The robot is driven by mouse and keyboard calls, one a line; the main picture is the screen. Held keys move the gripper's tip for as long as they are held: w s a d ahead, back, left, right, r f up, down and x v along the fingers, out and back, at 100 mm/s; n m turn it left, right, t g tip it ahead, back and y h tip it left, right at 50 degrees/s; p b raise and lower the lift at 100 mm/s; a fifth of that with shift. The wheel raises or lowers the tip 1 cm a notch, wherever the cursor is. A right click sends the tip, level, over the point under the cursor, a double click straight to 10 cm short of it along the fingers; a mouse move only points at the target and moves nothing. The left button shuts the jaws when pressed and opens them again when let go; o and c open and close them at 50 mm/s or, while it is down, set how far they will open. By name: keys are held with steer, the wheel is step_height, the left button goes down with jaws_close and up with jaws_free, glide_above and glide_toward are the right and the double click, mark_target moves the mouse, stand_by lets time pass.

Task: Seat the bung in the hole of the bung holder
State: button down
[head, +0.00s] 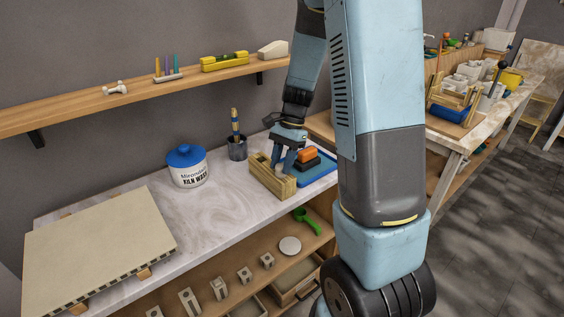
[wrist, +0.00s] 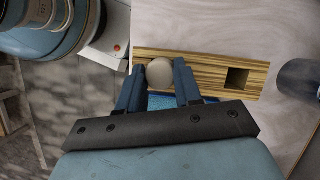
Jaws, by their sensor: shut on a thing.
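The bung holder (head: 268,183) is a striped wooden block on the marbled worktop. In the wrist view the block (wrist: 210,66) runs across the picture, with an open square hole (wrist: 237,78) toward its right end. My gripper (head: 283,158) points down over the block. In the wrist view my gripper (wrist: 160,78) has its two blue fingers shut on the bung (wrist: 160,72), a pale round piece. The bung is over the left part of the block, left of the square hole. What lies under it is hidden, and I cannot tell whether it touches the block.
A blue tray (head: 323,171) with an orange-and-black block (head: 306,156) lies right beside the holder. A dark cup (head: 237,150) with tools stands behind it. A blue-lidded jar (head: 187,172) stands to the left. A wall shelf (head: 130,98) runs above. The worktop's front middle is clear.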

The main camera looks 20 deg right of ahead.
stand_by(0.4)
steer(key=c, duration=0.7)
jaws_free()
steer(key=shift+v, duration=2.95)
steer(key=shift+r, duration=0.1)
steer(key=v, duration=1.4)
steer(key=s+a+r+n+t+h, duration=0.1)
steer(key=s+a+n+t, duration=0.1)
steer(key=s, duration=0.6)
steer(key=s+a+r+n+t+h, duration=0.1)
steer(key=s+a+n+t, duration=0.1)
steer(key=s+n, duration=0.3)
steer(key=s+a+r+n+t+h, duration=0.1)
steer(key=s+n+t, duration=0.3)
steer(key=s, duration=0.6)
steer(key=shift+s+a+r+h, duration=0.15)
steer(key=shift+s+a+r, duration=0.05)
steer(key=shift+a, duration=0.2)
steer(key=shift+s+a+r+h, duration=0.15)
steer(key=shift+s+a+r, duration=0.05)
steer(key=shift+a, duration=0.15)
